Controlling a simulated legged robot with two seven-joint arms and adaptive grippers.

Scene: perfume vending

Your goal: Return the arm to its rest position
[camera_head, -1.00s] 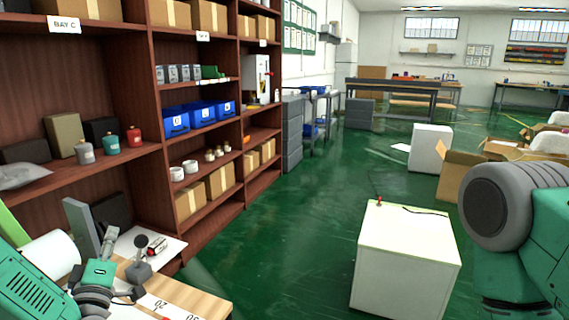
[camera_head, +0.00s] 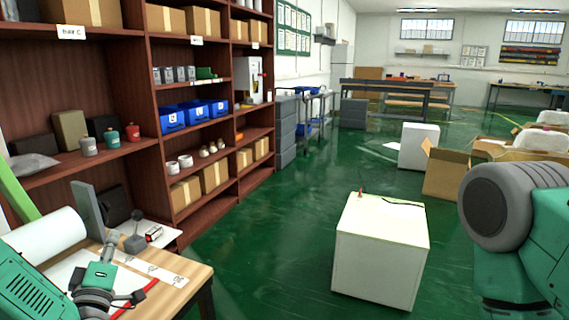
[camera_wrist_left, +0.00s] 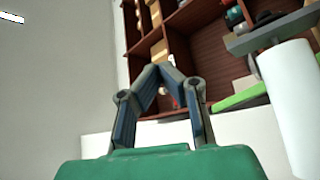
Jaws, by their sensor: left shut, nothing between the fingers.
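My left arm enters at the lower left of the head view. Its gripper (camera_head: 128,298) is low in the picture, over the near part of a wooden table. In the left wrist view the two fingers (camera_wrist_left: 158,68) meet at their tips, with nothing held between them. My right arm shows at the right edge of the head view as a big grey round joint and green link. Its gripper is outside the picture.
The wooden table (camera_head: 182,290) carries a white roll (camera_head: 45,236), a grey upright panel (camera_head: 89,208) and papers. Brown shelving (camera_head: 207,85) stands behind. A white cabinet (camera_head: 375,262) stands on open green floor (camera_head: 270,250). Cardboard boxes (camera_head: 449,172) lie at right.

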